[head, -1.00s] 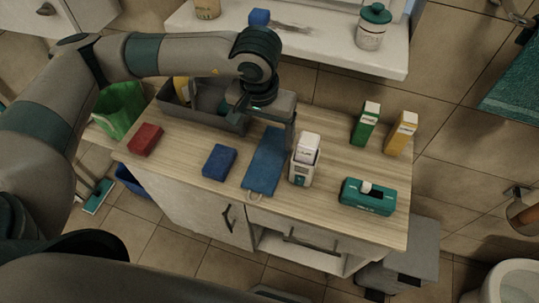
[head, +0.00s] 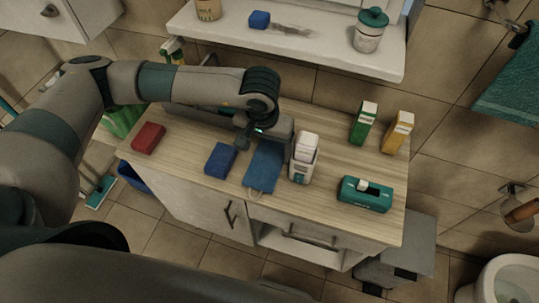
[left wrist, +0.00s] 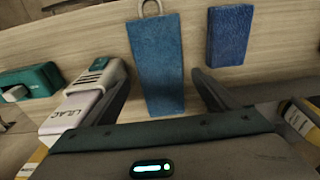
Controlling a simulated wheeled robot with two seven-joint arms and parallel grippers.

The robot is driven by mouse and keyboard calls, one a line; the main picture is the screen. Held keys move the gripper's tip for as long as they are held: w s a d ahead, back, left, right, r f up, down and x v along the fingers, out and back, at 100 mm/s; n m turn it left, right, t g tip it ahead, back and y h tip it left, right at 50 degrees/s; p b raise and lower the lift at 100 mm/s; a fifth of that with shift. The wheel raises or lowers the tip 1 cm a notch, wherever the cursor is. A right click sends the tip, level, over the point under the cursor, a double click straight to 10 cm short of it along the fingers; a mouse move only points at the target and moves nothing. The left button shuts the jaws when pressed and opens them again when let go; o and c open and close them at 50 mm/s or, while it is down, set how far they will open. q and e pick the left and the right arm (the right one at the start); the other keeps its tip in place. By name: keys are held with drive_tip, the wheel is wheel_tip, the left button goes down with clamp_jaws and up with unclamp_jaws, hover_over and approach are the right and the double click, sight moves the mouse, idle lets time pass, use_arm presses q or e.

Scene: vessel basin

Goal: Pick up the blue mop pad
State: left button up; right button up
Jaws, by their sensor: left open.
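The blue mop pad (head: 264,170) is a long, flat blue strip with a hanging loop at its front end. It lies on the wooden counter (head: 330,215). My left gripper (head: 267,146) is open and empty above the pad's rear part, which it partly hides. In the left wrist view the pad (left wrist: 158,62) shows between the two spread fingers (left wrist: 163,95), with its loop at the far end. I cannot tell the exact height of the fingers above it. My right gripper is not in view.
A white dispenser bottle (head: 304,160) stands close to the pad's right. A dark blue sponge (head: 220,160) lies to its left, then a red one (head: 149,138). A teal box (head: 365,194) and green (head: 364,122) and yellow (head: 398,132) cartons stand at the right.

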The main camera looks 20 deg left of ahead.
sight(268, 160)
use_arm(q)
drive_tip(key=f, duration=0.1)
drive_tip(key=f+p, duration=0.1)
drive_tip(key=f, duration=0.2)
drive_tip(key=shift+w+p, duration=0.25)
drive_tip(key=shift+p, duration=0.05)
drive_tip(key=shift+f, duration=0.55)
drive_tip(key=c, duration=0.8)
